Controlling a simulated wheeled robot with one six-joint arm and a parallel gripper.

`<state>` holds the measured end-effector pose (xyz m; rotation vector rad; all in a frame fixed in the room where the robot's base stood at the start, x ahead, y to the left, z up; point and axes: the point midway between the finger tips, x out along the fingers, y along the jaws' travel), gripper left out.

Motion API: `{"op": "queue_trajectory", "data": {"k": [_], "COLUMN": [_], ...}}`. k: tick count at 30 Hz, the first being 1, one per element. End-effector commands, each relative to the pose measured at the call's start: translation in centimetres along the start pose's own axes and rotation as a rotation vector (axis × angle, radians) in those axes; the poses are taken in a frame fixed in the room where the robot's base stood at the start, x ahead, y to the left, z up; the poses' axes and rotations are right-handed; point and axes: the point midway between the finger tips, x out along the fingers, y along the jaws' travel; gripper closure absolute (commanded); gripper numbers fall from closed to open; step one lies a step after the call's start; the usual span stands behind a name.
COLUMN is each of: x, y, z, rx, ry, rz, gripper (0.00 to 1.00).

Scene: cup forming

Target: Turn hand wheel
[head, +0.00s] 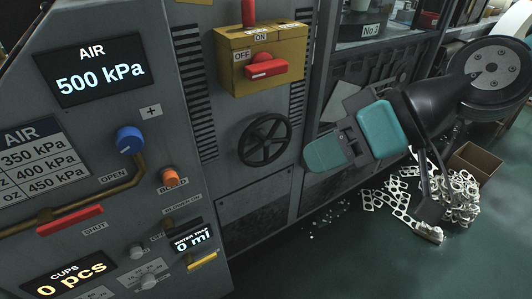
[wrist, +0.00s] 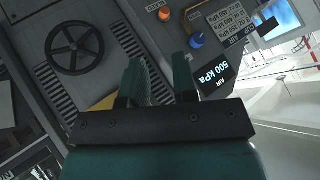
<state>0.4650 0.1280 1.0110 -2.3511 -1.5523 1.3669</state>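The hand wheel (head: 265,139) is a black spoked wheel on the grey machine front, below the yellow ON/OFF box. It also shows in the wrist view (wrist: 76,48), at the upper left. My gripper (head: 322,153), with teal fingers, is to the right of the wheel in the head view and apart from it. In the wrist view my gripper (wrist: 157,70) shows two separated fingers with nothing between them, so it is open. The wheel lies to the left of the fingers there. The whole wheel rim is in view in the head view.
The yellow switch box (head: 258,64) with a red handle juts out above the wheel. A blue knob (head: 130,140) and an orange knob (head: 169,178) stick out to its left. White scrap and a cardboard box (head: 474,161) lie on the green floor at right.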

Motion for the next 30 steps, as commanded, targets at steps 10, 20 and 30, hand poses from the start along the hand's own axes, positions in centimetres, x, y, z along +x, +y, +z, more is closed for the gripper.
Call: {"op": "queue_trajectory", "data": {"k": [10,20,30], "x": [11.8,13.2,14.2], "y": [13.6,23.4,24.4], "z": [0.7,2.5,-0.5], "rx": [0.095,0.265,0.279], "ry": [0.658,0.954,0.969], "rz": [-0.017,0.179,0.196], "gripper": [0.73,0.73,0.73]}}
